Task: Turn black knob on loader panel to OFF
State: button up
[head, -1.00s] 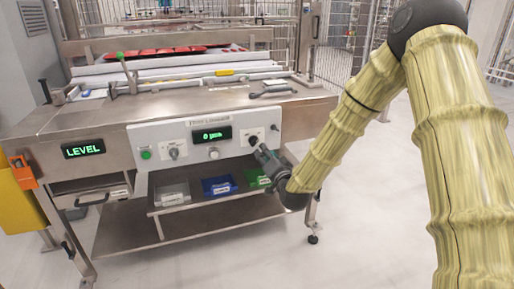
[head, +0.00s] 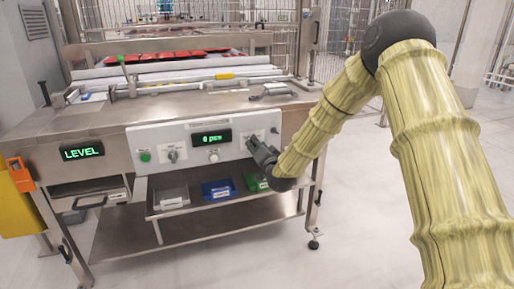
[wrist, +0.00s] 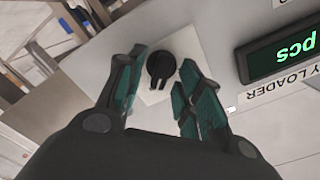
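The black knob (wrist: 160,66) sits on a pale square plate on the loader panel (wrist: 215,22) in the wrist view. My gripper (wrist: 163,58) is open, with a teal-padded finger on each side of the knob and gaps between fingers and knob. In the head view my gripper (head: 257,146) is at the right part of the light grey loader panel (head: 190,137) and hides the knob. The lettering around the knob is too small to read.
The panel also carries a display (head: 211,138), another knob (head: 172,155), a green button (head: 145,157) and a pale round button (head: 213,156). Open floor lies to the right.

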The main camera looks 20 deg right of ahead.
jog(key=shift+c, duration=0.4)
grip_shut()
jog(key=n+p, duration=0.1)
jog(key=n, duration=0.3)
jog(key=n+p, duration=0.2)
jog(key=n, duration=0.3)
jog(key=n+p, duration=0.2)
jog(key=n, duration=0.2)
jog(key=shift+a+n, duration=0.35)
jog(key=shift+n, duration=0.05)
jog(key=shift+f+n, duration=0.1)
jog(key=shift+n, duration=2)
